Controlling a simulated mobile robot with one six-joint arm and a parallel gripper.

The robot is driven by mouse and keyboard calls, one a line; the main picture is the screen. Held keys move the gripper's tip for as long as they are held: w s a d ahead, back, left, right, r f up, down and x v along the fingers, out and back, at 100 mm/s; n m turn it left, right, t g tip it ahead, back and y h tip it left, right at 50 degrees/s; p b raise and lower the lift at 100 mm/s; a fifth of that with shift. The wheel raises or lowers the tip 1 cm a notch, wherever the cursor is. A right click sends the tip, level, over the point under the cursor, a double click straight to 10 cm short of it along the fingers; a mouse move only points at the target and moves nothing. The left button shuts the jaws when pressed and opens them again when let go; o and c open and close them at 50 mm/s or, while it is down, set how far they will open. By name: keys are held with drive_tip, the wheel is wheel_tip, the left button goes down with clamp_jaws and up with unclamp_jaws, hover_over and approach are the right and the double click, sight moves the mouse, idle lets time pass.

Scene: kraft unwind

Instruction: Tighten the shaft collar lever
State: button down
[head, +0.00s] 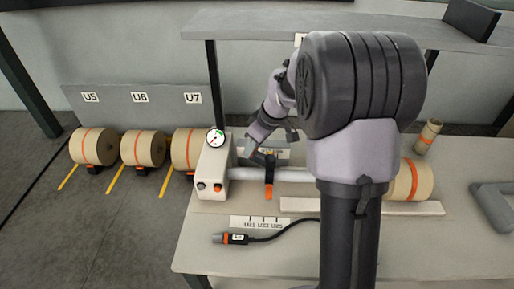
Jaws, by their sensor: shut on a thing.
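The shaft collar (270,173) is a black ring around the pale horizontal shaft (295,175), just right of the white unwind housing (213,172). An orange piece (268,193) shows at its lower front. A dark lever (262,157) sticks out at the collar's top, toward the left. My gripper (252,149) reaches down from the upper right to the top of the collar and is shut on the lever. The grip is small in view, and the exact finger contact is hard to see. My arm hides part of the shaft's right side.
A gauge (215,138) tops the housing. A kraft roll (412,180) sits at the shaft's right end. A shelf (245,30) overhangs behind.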

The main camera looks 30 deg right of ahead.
drive_tip(key=shift+s+a+n+g+y, duration=0.15)
drive_tip(key=shift+s+a+n, duration=0.1)
drive_tip(key=shift+n, duration=0.35)
drive_tip(key=shift+s+a+n+g+y, duration=0.15)
drive_tip(key=shift+a+n, duration=0.1)
drive_tip(key=shift+n, duration=0.35)
drive_tip(key=c, duration=0.9)
unclamp_jaws()
drive_tip(key=p+v, duration=0.5)
drive_tip(key=v, duration=1.2)
drive_tip(key=shift+d+r+p, duration=0.15)
drive_tip(key=shift+p, duration=0.25)
